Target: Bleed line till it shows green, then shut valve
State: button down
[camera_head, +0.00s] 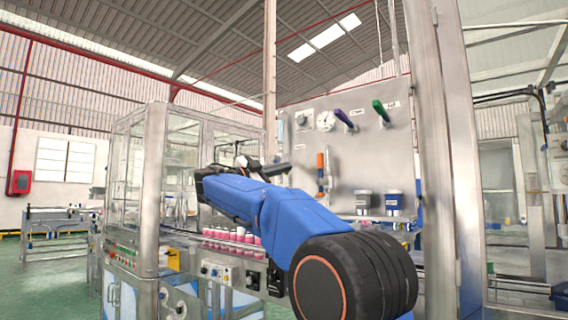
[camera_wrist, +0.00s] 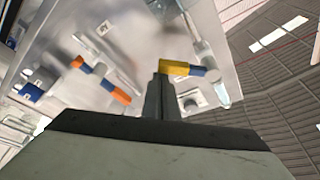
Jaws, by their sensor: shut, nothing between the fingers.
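My gripper (camera_wrist: 160,82) is shut and empty, its two dark fingers pressed together in the wrist view. A yellow and blue valve handle (camera_wrist: 183,68) lies just beyond the fingertips on the grey panel; I cannot tell whether they touch. A handle with orange and blue parts (camera_wrist: 115,92) and a second orange and blue piece (camera_wrist: 83,66) are to the left. In the head view, my dark gripper (camera_head: 280,170) reaches toward the grey panel (camera_head: 355,165). A round white gauge (camera_head: 325,121) is high on the panel. No green indication can be read.
A purple lever (camera_head: 345,118) and a green lever (camera_head: 381,111) stick out of the panel. An orange-topped vertical fitting (camera_head: 320,160) stands right of my gripper. Pink-and-white cans (camera_head: 228,235) line the conveyor.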

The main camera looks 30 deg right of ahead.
jog(key=shift+w+a+f+m+g, duration=0.3)
jog(key=shift+w+f+m, duration=0.45)
jog(key=shift+w, duration=0.1)
jog(key=shift+w+a+f+m+g, duration=0.3)
jog(key=shift+w+f+m, duration=0.35)
jog(key=shift+w+f, duration=0.15)
jog(key=shift+w, duration=0.1)
